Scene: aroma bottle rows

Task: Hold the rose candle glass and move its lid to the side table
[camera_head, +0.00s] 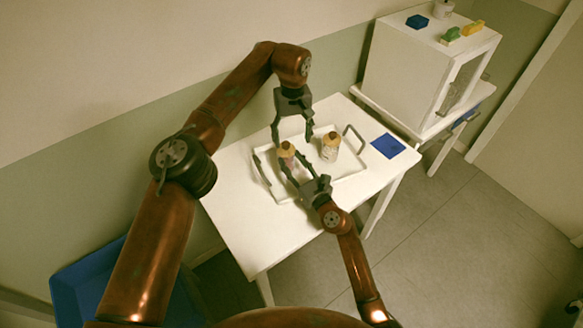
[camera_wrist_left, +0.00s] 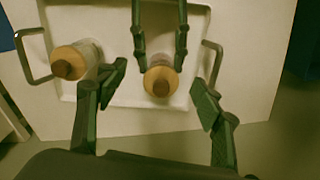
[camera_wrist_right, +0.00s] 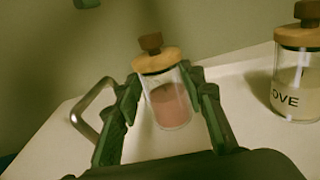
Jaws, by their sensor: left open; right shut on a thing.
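The rose candle glass (camera_wrist_right: 170,106), clear with pink wax, stands upright on the white tray (camera_head: 262,172). Its wooden lid (camera_wrist_right: 157,60), with a dark knob, is on top; the lid also shows in the left wrist view (camera_wrist_left: 168,74). My right gripper (camera_head: 292,166) is shut around the glass below the lid, one finger on each side; it also shows in the right wrist view (camera_wrist_right: 165,82). My left gripper (camera_head: 292,138) is open and empty above the lid, pointing down; in the left wrist view its fingers (camera_wrist_left: 158,88) lie either side of the lid.
A second lidded jar (camera_head: 330,148) with cream wax stands beside it on the tray. The tray has raised handles. A blue mat (camera_head: 388,146) lies on the white table (camera_head: 236,215). A white cabinet (camera_head: 415,75) with small items on top stands on another table (camera_head: 425,130) at the right.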

